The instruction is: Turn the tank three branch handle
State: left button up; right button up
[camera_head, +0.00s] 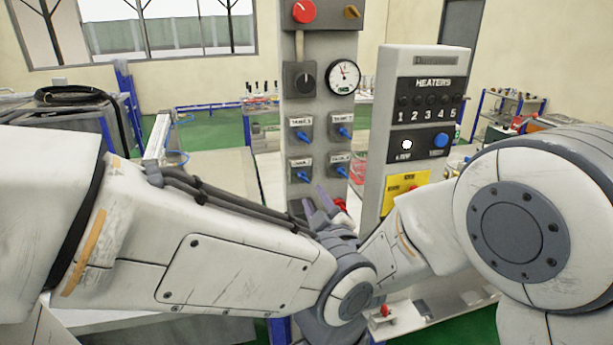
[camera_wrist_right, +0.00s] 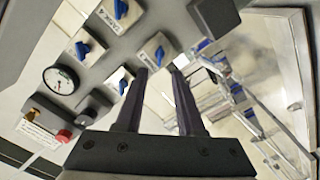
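The tank three branch handle is a small blue lever (camera_head: 303,175) on a grey square plate. It is in the lower left of four similar valves on the grey column. In the right wrist view the same blue handle (camera_wrist_right: 160,55) lies just beyond my fingertips, roughly in line with the gap. My right gripper (camera_head: 322,196) is just below and to the right of this handle in the head view. In the right wrist view its two dark fingers (camera_wrist_right: 158,70) are apart with nothing between them. Contact with the handle cannot be told. My left gripper is not visible.
The other blue valve handles (camera_head: 304,136) are close around, with a pressure gauge (camera_head: 343,76), a black knob (camera_head: 306,79) and a red knob (camera_head: 302,11) above. A grey heaters panel (camera_head: 429,90) stands right of the column. My arms cover the foreground.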

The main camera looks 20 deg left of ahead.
aim_at(305, 180)
jog(key=p+x, duration=0.3)
jog(key=x, duration=0.4)
jog(key=shift+w+a+r, duration=0.1)
jog(key=shift+w, duration=0.05)
jog(key=shift+w+a+p, duration=0.3)
jog(key=shift+w, duration=0.2)
grip_shut()
